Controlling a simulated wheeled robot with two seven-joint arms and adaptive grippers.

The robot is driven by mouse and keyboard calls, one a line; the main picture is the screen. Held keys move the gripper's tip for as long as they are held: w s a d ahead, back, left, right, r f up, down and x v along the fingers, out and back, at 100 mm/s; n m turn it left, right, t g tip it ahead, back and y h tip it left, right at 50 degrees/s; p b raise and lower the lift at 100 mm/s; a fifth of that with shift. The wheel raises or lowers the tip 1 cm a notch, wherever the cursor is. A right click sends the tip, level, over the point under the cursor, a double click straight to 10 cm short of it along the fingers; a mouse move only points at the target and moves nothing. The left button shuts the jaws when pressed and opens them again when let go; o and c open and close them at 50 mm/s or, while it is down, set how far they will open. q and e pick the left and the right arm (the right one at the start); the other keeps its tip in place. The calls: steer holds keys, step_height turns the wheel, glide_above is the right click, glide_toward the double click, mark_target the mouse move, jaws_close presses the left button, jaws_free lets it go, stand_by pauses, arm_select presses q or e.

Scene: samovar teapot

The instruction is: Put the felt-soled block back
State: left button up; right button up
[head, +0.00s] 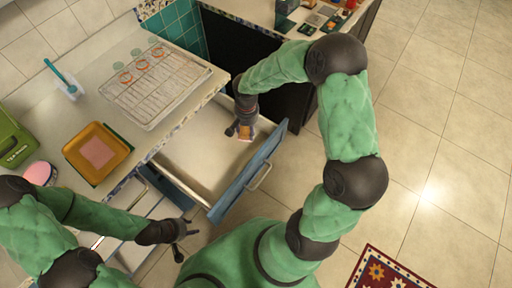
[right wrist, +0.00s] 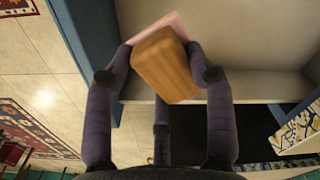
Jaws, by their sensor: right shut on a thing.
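The felt-soled block (right wrist: 165,68) is a wooden block with a pink felt layer on its far face. It also shows small in the head view (head: 248,133). My right gripper (head: 243,131) is shut on it, with fingers on both sides in the right wrist view (right wrist: 160,75). The block is held tilted, inside or just above the pulled-out drawer (head: 195,150), near its blue front (head: 245,175). I cannot tell whether it touches the drawer floor. My left gripper (head: 187,245) is open and empty, low beside the counter.
The visible drawer floor looks clear. A patterned rug (head: 385,270) lies on the tiles.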

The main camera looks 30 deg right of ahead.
mark_target(254, 147)
steer(key=f+b, duration=0.1)
steer(key=f, duration=0.3)
steer(key=d+f+m+b, duration=0.1)
steer(key=f, duration=0.3)
steer(key=d+f+m+b, duration=0.1)
steer(key=f+b, duration=0.1)
steer(key=f, duration=0.2)
steer(key=shift+s+d+f, duration=0.1)
steer(key=shift+s+d, duration=0.1)
arm_select(q)
step_height(254, 147, down, 5)
steer(key=shift+r, duration=0.1)
arm_select(e)
steer(key=o, duration=1.2)
arm_select(q)
steer(key=shift+f, duration=0.2)
